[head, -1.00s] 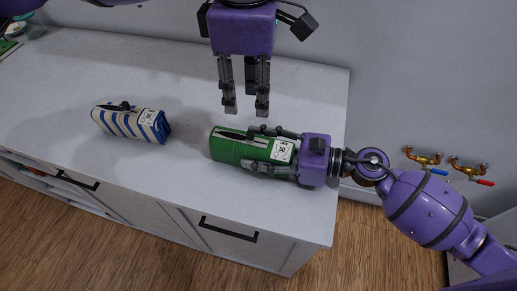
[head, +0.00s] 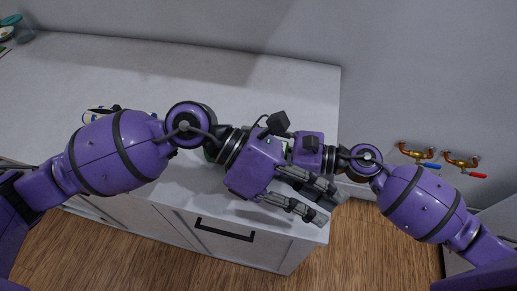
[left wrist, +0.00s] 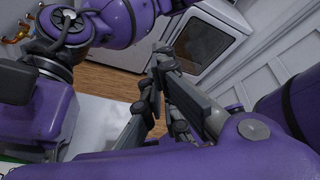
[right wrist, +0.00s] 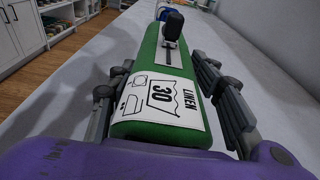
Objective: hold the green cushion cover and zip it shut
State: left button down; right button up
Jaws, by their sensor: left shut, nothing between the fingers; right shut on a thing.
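The green cushion cover (right wrist: 149,126) lies on the white counter in the right wrist view. It has a white "30 LINEN" label and a zip (right wrist: 168,62) along its top, with a black pull standing at the far end. My right gripper (right wrist: 165,95) is shut on the cover, one finger along each side. In the head view my left arm and gripper (head: 318,205) hide nearly all of the cover. My left gripper is shut and empty, above the counter's front right corner. Its fingers (left wrist: 160,85) also show in the left wrist view, pointing away from the cover.
A blue-and-white striped cover (head: 98,113) on the counter (head: 230,75) is partly hidden by my left arm. Brass taps (head: 418,156) are on the wall at right. A drawer handle (head: 225,230) is on the counter front. A white appliance (left wrist: 205,40) stands beyond the wood floor.

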pick_arm(q)
jog(key=w+a+f+n+t+y, duration=0.1)
jog(key=w+a+f+n+t, duration=0.1)
jog(key=a+n+t, duration=0.9)
jog(key=w+a+f+n+t, duration=0.2)
jog(key=w+a+n+t, duration=0.15)
jog(key=n+t, duration=0.9)
jog(key=w+d+n+g, duration=0.3)
jog(key=w+d, duration=0.2)
jog(key=w, duration=0.2)
jog(key=shift+w, duration=0.15)
pick_arm(e)
jog(key=shift+f, duration=0.1)
pick_arm(q)
jog(key=shift+r, duration=0.1)
